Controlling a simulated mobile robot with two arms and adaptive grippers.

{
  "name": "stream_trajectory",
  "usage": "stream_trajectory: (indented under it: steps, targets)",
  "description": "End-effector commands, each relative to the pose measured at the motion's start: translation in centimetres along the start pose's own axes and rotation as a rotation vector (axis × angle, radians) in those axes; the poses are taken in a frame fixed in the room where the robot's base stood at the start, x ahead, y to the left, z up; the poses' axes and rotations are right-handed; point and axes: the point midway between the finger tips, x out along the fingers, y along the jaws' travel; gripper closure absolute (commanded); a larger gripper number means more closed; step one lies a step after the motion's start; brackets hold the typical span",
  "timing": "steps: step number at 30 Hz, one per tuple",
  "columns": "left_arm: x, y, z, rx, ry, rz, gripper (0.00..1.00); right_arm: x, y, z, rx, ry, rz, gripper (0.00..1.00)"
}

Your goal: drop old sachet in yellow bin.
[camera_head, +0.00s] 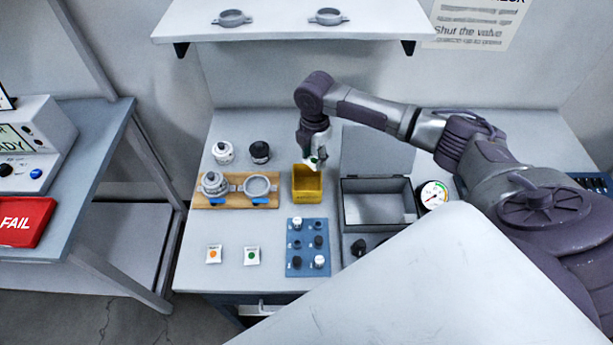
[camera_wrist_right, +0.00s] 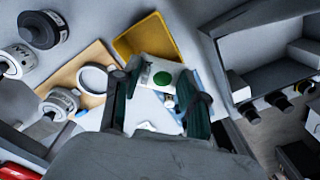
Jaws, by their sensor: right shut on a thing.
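My right gripper (camera_head: 314,158) points down just above the back part of the small yellow bin (camera_head: 307,195). It is shut on a white sachet with a green dot (camera_head: 316,162). In the right wrist view, the sachet (camera_wrist_right: 164,70) sits between the two fingers of the gripper (camera_wrist_right: 160,92), with the yellow bin (camera_wrist_right: 146,36) beyond it. The sachet is partly hidden in the head view, and I cannot tell whether it touches the bin's rim. My left gripper is not in view.
Left of the bin stands a wooden board (camera_head: 233,205) with metal ring parts. An open grey case (camera_head: 378,208) stands to its right, and a blue block (camera_head: 307,262) in front. Two sachets, orange-dotted (camera_head: 214,254) and green-dotted (camera_head: 251,256), lie at front left. A shelf (camera_head: 290,27) hangs above.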

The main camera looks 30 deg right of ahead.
Motion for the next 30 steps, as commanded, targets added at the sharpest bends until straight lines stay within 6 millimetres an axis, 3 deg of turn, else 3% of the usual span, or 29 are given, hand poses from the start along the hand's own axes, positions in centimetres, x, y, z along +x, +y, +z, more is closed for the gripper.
stream_trajectory:
  steps: [5, 18, 29, 30]
  targets:
    - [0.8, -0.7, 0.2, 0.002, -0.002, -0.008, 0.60, 1.1, 0.0, 0.2, -0.023, 0.000, 0.000, 0.74]
    - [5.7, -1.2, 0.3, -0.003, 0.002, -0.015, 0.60, 5.8, 0.0, 0.2, -0.022, 0.000, 0.001, 0.74]
    - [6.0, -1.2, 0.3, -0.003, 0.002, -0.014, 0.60, 6.1, -0.1, 0.2, -0.021, 0.000, 0.001, 0.74]
    - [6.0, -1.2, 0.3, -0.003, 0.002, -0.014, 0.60, 6.1, -0.1, 0.2, -0.021, 0.000, 0.001, 0.54]
